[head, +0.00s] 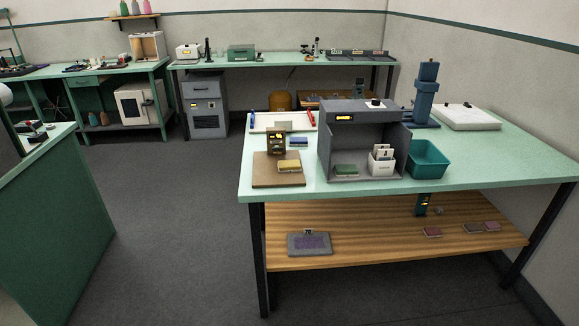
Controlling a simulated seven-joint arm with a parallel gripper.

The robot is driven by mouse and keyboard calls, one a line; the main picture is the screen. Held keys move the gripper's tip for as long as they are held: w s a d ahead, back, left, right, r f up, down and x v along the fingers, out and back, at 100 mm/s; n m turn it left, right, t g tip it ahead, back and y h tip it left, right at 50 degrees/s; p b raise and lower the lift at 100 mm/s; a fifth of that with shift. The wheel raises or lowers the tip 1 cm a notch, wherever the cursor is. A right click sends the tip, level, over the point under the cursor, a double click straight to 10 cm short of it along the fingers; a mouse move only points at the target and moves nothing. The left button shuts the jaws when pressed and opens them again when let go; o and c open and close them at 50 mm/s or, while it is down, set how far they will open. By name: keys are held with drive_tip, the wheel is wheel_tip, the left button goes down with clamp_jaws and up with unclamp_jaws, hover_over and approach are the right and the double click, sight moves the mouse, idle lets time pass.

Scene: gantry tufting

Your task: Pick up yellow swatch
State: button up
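The yellow swatch (290,166) is a small, thick yellow pad with a paler lower edge. It lies flat on the right part of a brown board (266,180) at the left front of the green-topped table (470,171). A small brown device with a lit display (276,141) stands just behind it to the left. A blue swatch (299,141) lies behind it, apart from it. Nothing covers the yellow swatch. My gripper is not in view.
The lower shelf (380,238) holds several swatches. Open floor (175,220) lies left of the table.

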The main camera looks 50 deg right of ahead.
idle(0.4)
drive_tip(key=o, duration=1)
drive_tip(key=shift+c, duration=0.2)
